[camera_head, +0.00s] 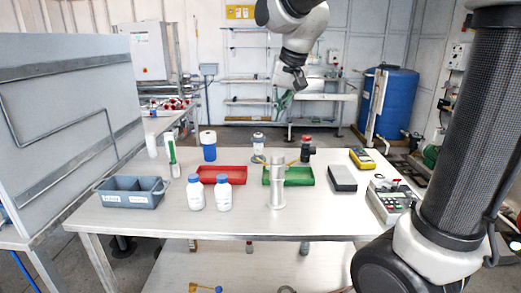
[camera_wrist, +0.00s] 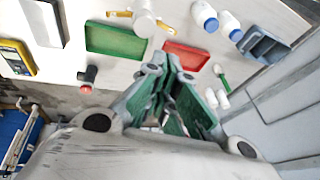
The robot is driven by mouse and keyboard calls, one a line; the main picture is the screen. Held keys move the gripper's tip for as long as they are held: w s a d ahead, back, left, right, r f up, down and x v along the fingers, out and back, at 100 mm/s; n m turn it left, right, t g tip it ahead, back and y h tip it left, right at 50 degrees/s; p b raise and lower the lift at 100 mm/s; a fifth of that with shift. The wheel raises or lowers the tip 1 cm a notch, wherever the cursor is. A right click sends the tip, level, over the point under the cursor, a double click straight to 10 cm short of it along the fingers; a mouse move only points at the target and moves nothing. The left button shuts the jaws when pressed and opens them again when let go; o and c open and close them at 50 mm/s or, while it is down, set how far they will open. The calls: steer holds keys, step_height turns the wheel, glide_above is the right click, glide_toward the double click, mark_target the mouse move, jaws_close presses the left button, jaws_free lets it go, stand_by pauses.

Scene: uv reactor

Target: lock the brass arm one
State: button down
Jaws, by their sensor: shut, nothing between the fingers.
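A silver upright post (camera_head: 277,182) stands near the front middle of the table. Two short brass arms, a left one (camera_head: 260,158) and a right one (camera_head: 292,163), stick out near its top. In the wrist view the post (camera_wrist: 144,20) is at the top edge, with one brass arm (camera_wrist: 120,13) to its left and the other (camera_wrist: 165,28) to its right. I cannot tell which is arm one or whether either is locked. My gripper (camera_head: 285,103) is shut and empty, high above and behind the table, apart from the post; its green-padded fingers (camera_wrist: 165,80) fill the wrist view's middle.
A green tray (camera_head: 298,182) and a red tray (camera_head: 233,180) lie behind the post. Two white bottles (camera_head: 223,196) and a grey-blue bin (camera_head: 132,202) stand left. A red-topped item (camera_head: 306,142), grey box (camera_head: 342,178) and yellow meter (camera_head: 361,158) are right. Bare tabletop surrounds the post's front.

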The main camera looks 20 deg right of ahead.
stand_by(0.3)
glide_above(262, 162)
steer(key=w+d, duration=0.1)
step_height(262, 162, down, 11)
steer(key=shift+w+a+f, duration=0.15)
steer(key=shift+a+f, duration=0.2)
steer(key=shift+f, duration=0.45)
steer(key=shift+w+a+f+h, duration=0.15)
steer(key=shift+a+h, duration=0.25)
steer(key=shift+h, duration=0.2)
steer(key=w+a+f+n+g+h, duration=0.1)
steer(key=a+f+n+g+h, duration=0.1)
steer(key=f+h, duration=0.5)
steer(key=shift+a+f+g+h, duration=0.15)
steer(key=shift+a+g+h, duration=0.65)
steer(key=shift+h, duration=1.8)
steer(key=shift+d+f, duration=0.1)
steer(key=shift+f, duration=0.05)
